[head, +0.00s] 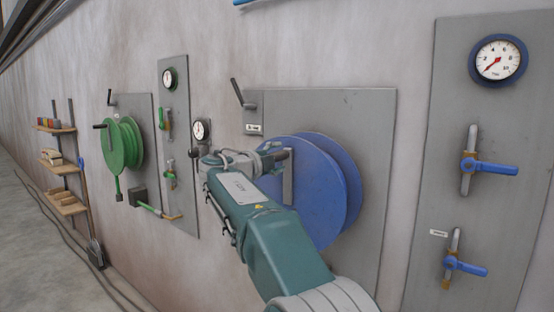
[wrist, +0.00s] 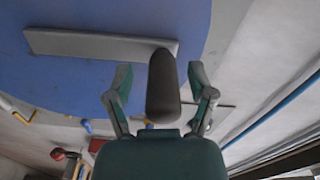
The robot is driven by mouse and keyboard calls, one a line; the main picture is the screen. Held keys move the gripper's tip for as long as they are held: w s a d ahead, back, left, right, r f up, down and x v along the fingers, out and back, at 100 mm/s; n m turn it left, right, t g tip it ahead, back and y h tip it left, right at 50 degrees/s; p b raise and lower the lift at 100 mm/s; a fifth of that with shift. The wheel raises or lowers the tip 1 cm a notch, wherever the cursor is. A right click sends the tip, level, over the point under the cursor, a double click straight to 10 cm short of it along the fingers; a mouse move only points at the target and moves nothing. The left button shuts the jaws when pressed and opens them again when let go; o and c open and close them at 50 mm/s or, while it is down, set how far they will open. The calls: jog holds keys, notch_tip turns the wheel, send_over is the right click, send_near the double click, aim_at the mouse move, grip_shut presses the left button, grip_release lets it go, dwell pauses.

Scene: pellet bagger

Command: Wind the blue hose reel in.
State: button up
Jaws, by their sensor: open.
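The blue hose reel (head: 315,195) is mounted on a grey wall panel (head: 375,130), and its disc also fills the upper left of the wrist view (wrist: 60,75). A grey crank arm (wrist: 90,45) lies across the disc and carries a dark handle (wrist: 162,85) that sticks out towards me. My gripper (wrist: 160,78) is open, with one finger on each side of the handle and visible gaps to both. In the head view my gripper (head: 270,157) is at the reel's upper left. My arm hides the reel's lower left part.
A green reel (head: 122,143) hangs on a panel to the left, with a narrow valve panel (head: 175,90) beside it. A right panel has a blue-rimmed gauge (head: 498,60) and two blue-handled valves (head: 490,168). A small lever (head: 237,92) sits above the blue reel's panel edge.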

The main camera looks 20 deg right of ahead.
jog(key=v, duration=1.2)
jog(key=shift+w, duration=0.1)
jog(key=s+d+f+n+g+y, duration=0.4)
jog(key=s+d+f+n+y, duration=0.3)
jog(key=s+f+n, duration=0.7)
jog(key=s+a+f+n+y, duration=0.1)
jog(key=s+f+n+y, duration=0.2)
jog(key=s+f+n, duration=0.3)
jog(key=s+a+f+n+g+y, duration=0.1)
jog(key=s+f+n+y, duration=0.3)
jog(key=s, duration=1)
notch_tip(320, 180, down, 4)
jog(key=a+n, duration=0.1)
jog(key=n, duration=0.1)
jog(key=shift+s+n+y, duration=0.3)
jog(key=shift+s+n, duration=0.05)
jog(key=shift+n, duration=0.05)
